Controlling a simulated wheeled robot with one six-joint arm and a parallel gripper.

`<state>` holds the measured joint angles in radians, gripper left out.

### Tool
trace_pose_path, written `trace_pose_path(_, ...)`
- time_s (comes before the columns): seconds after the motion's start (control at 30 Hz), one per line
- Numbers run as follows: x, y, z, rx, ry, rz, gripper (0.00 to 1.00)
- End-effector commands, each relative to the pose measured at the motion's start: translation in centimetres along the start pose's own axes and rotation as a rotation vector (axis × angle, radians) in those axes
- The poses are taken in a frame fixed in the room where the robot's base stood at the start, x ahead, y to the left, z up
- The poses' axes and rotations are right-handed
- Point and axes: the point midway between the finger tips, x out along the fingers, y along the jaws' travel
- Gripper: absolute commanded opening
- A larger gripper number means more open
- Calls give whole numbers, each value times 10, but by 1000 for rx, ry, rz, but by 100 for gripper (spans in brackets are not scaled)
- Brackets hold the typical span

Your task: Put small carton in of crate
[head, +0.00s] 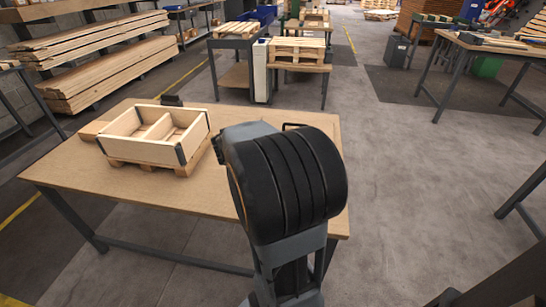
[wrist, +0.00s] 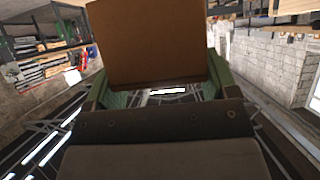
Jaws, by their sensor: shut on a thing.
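The wooden crate (head: 138,151) stands on a small pallet on the left part of the table in the head view. It has dark corner brackets and a divider, and both compartments look empty. The small carton (wrist: 150,42) is a plain brown box in the wrist view. My gripper (wrist: 158,75) is shut on it, with a green finger on either side. In the head view my arm's dark rounded link stands right of the crate and hides the gripper and the carton. How high the carton is above the table cannot be told.
The wooden table (head: 200,197) has bare room in front of the crate. A small black object (head: 171,100) sits at the table's back edge behind the crate. Another table with stacked pallets (head: 297,52) stands behind, and racks of planks (head: 110,75) are at the left.

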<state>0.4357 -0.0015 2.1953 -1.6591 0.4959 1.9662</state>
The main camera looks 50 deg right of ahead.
Motion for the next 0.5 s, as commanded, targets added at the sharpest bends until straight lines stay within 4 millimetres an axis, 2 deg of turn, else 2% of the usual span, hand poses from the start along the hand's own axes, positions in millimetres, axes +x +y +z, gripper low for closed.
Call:
trace_pose_path(0.1,25,6,0,6,-4,14,47)
trace_pose_path(0.37,96,8,-8,5,-4,13,47)
trace_pose_path(0.5,126,8,6,4,-4,11,47)
